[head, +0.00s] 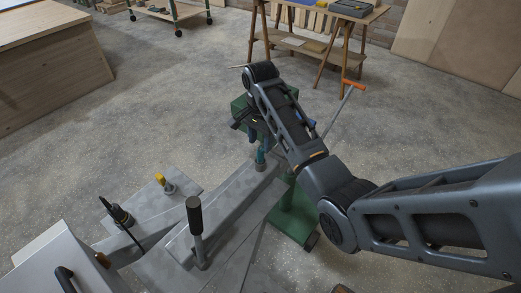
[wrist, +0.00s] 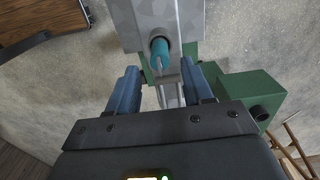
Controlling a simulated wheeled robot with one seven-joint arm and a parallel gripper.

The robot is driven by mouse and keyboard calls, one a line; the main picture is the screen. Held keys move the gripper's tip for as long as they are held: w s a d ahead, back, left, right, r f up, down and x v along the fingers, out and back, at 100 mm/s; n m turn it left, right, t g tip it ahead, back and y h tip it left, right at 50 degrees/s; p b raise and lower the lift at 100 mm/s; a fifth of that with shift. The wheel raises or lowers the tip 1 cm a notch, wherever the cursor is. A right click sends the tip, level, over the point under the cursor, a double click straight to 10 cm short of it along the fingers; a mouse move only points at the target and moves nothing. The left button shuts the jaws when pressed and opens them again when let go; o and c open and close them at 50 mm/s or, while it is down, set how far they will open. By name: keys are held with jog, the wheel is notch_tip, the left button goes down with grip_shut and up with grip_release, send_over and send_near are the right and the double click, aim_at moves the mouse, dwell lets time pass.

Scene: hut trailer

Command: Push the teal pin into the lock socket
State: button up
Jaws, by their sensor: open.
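The teal pin (wrist: 160,52) shows in the wrist view ahead of my gripper, at the mouth of a round grey socket (wrist: 161,39) on the metal drawbar. How deep it sits I cannot tell. In the head view the teal pin (head: 260,157) stands at the far end of the grey drawbar (head: 225,207), just below my gripper (head: 261,140). In the wrist view the two blue fingers of my gripper (wrist: 161,82) are spread wide, with nothing between them. The pin lies beyond the fingertips, roughly centred between them. My wrist and forearm hide part of this area in the head view.
A green stand (head: 294,212) is beside the drawbar's far end. A black-handled lever (head: 195,217), a yellow-topped pin (head: 161,180) and a black plug (head: 118,212) stand on the near metalwork. A rod with an orange handle (head: 350,84) rises behind my arm.

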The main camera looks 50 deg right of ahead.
notch_tip(320, 180, up, 6)
dwell(0.4)
jog(key=s+a+f+n+t+h, duration=0.1)
jog(key=s+a+f+n+t, duration=0.45)
jog(key=s+a+f, duration=0.7)
jog(key=s+a+n+t, duration=0.3)
jog(key=s+a+n, duration=0.25)
jog(key=s, duration=0.35)
jog(key=s+a+r+n+t, duration=0.2)
jog(key=s+r+n+t, duration=0.1)
jog(key=s+r, duration=0.5)
jog(key=s+a+r+n+t+y, duration=0.1)
jog(key=s+a+r+n+t, duration=0.2)
jog(key=s+r, duration=0.4)
notch_tip(320, 180, up, 7)
jog(key=shift+s+r+n, duration=0.1)
jog(key=shift+s+n, duration=0.2)
jog(key=shift+s, duration=0.1)
